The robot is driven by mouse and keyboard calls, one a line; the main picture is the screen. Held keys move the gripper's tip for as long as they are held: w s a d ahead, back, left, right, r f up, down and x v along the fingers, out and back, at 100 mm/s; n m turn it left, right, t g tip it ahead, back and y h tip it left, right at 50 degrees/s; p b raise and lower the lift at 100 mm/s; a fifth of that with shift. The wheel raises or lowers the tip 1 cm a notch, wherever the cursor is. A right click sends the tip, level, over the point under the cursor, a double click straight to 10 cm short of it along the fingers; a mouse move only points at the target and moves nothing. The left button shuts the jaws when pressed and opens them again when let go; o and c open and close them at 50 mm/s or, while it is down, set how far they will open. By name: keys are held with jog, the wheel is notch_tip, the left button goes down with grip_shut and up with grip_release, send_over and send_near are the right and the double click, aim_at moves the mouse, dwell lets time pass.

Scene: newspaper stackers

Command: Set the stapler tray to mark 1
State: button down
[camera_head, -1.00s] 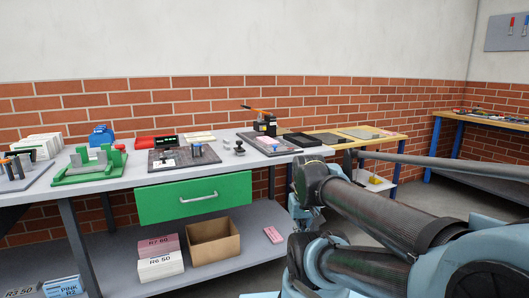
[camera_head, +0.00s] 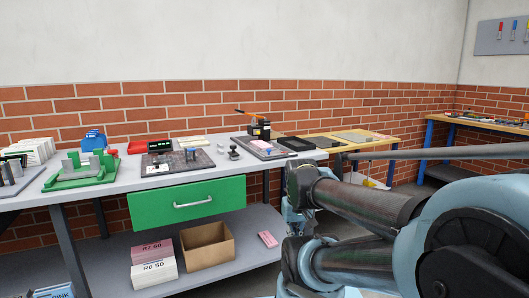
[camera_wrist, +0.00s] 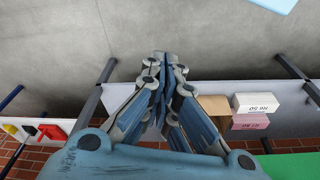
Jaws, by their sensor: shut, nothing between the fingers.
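The stapler (camera_head: 258,127), dark with an orange arm, stands at the right end of the grey bench. A flat tray (camera_head: 263,147) with a pink pad on it lies just in front of the stapler. Any mark numbers are too small to read. My gripper (camera_wrist: 160,57) is shut and empty in the wrist view, pointing down past the lower shelf toward the grey floor. In the head view my arm fills the lower right, apart from the stapler and tray, and the fingertips cannot be made out.
A black tray (camera_head: 295,143) sits right of the stapler tray. A green drawer (camera_head: 190,201) hangs under the bench. A cardboard box (camera_head: 207,245) and labelled paper stacks (camera_head: 154,262) stand on the lower shelf. A wooden table (camera_head: 365,146) adjoins at the right.

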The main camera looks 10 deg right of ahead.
jog(key=c, duration=2.2)
grip_release()
jog(key=shift+c, duration=0.2)
jog(key=o, duration=0.8)
notch_tip(320, 180, up, 2)
jog(key=shift+s, duration=0.1)
jog(key=w+r+n+g, duration=0.1)
jog(key=w+r+n, duration=0.5)
jog(key=w+r, duration=1.35)
jog(key=w+a+r+n, duration=0.1)
jog(key=w+r+n, duration=0.1)
jog(key=w+r, duration=0.45)
jog(key=w+r+n+g, duration=0.1)
jog(key=w+r+n, duration=0.15)
jog(key=w, duration=0.75)
jog(key=w+a+r+n, duration=0.1)
jog(key=w+r+n, duration=0.1)
jog(key=w+r, duration=0.45)
jog(key=f, duration=0.6)
jog(key=w+f, duration=0.1)
jog(key=f, duration=1.1)
jog(key=shift+w+f, duration=0.15)
jog(key=shift+f, duration=0.1)
grip_shut()
jog(key=shift+w, duration=0.1)
